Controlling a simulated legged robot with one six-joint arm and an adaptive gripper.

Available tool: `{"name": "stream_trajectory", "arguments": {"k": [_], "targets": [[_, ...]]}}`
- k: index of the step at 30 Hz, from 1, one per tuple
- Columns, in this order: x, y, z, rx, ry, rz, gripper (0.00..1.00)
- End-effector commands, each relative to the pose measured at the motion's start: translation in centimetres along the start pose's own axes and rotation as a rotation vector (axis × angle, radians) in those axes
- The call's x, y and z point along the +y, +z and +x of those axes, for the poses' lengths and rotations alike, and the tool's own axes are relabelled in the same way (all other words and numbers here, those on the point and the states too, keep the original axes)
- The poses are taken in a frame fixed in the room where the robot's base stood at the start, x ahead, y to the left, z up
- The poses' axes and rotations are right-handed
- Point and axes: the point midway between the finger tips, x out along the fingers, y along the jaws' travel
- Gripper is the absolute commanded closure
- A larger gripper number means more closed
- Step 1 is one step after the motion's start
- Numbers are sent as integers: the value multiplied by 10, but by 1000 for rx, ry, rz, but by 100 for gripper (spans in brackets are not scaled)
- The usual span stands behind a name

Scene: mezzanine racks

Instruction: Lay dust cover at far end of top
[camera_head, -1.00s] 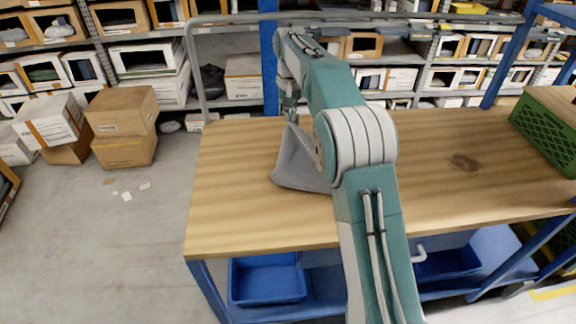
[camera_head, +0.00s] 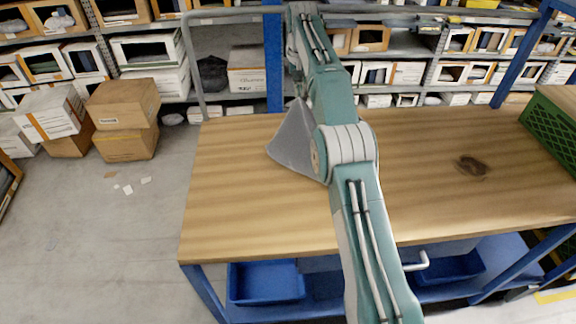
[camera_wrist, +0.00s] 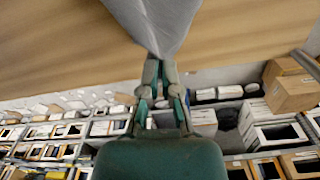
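The dust cover (camera_head: 295,146) is a grey cloth that hangs in a cone shape over the wooden top (camera_head: 235,190). In the wrist view the cloth (camera_wrist: 160,18) is bunched between the tips of my gripper (camera_wrist: 161,76), which is shut on it. The wooden top (camera_wrist: 60,50) shows behind the cloth there. In the head view my arm hides the gripper and part of the cloth. The cloth's lower edge is at or just above the top; I cannot tell if it touches.
A green crate (camera_head: 552,130) stands at the right end of the top. A dark stain (camera_head: 472,166) marks the wood. A grey rail (camera_head: 190,62) rises at the back edge. Blue bins (camera_head: 267,282) sit below. Cardboard boxes (camera_head: 124,116) stand on the floor at left. The left part of the top is clear.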

Motion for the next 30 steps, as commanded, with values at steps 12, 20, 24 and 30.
{"name": "stream_trajectory", "arguments": {"k": [12,20,24,30], "targets": [[0,-1,4,-1,0,2,100],[0,1,12,-1,1,2,100],[0,4,16,-2,1,2,100],[-1,8,33,-2,1,2,100]]}}
